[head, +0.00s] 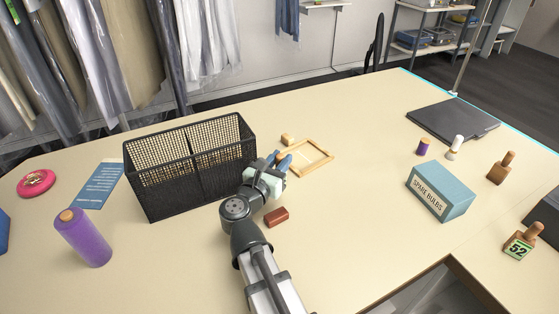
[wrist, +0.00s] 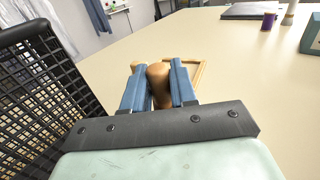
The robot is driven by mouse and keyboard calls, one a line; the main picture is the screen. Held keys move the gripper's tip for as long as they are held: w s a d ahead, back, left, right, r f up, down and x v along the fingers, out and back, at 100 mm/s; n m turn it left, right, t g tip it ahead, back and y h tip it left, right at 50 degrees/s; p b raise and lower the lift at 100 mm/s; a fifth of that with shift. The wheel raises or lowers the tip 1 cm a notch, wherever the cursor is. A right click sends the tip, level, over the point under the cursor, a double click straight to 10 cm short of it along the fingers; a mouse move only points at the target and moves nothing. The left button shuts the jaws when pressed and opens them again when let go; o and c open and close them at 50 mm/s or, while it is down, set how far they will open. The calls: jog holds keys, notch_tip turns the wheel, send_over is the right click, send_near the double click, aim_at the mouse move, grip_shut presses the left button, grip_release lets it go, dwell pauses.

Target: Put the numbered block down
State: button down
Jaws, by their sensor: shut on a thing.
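My gripper (head: 280,160) is beside the right end of the black mesh basket, with its blue fingers shut on a brown rounded wooden piece. That wooden piece (wrist: 158,82) shows between the fingers in the wrist view; its lower part is hidden, and I see no number on it. I cannot tell whether it touches the table. A wooden block with a knob handle and the number 52 (head: 519,245) stands on the table at the far right, away from my gripper. A similar handled wooden block (head: 500,168) stands behind it, with no number visible.
The mesh basket (head: 190,165) is close on the left. A wooden frame (head: 316,170) lies just right of the fingers, with a small light wooden piece (head: 287,139) near its corner. A red-brown block (head: 277,217) lies nearer. The blue SPARE BULBS box (head: 441,190) stands right; table between is clear.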

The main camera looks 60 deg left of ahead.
jog(key=shift+f, duration=0.1)
jog(key=c, duration=0.9)
grip_release()
jog(key=v, duration=1.2)
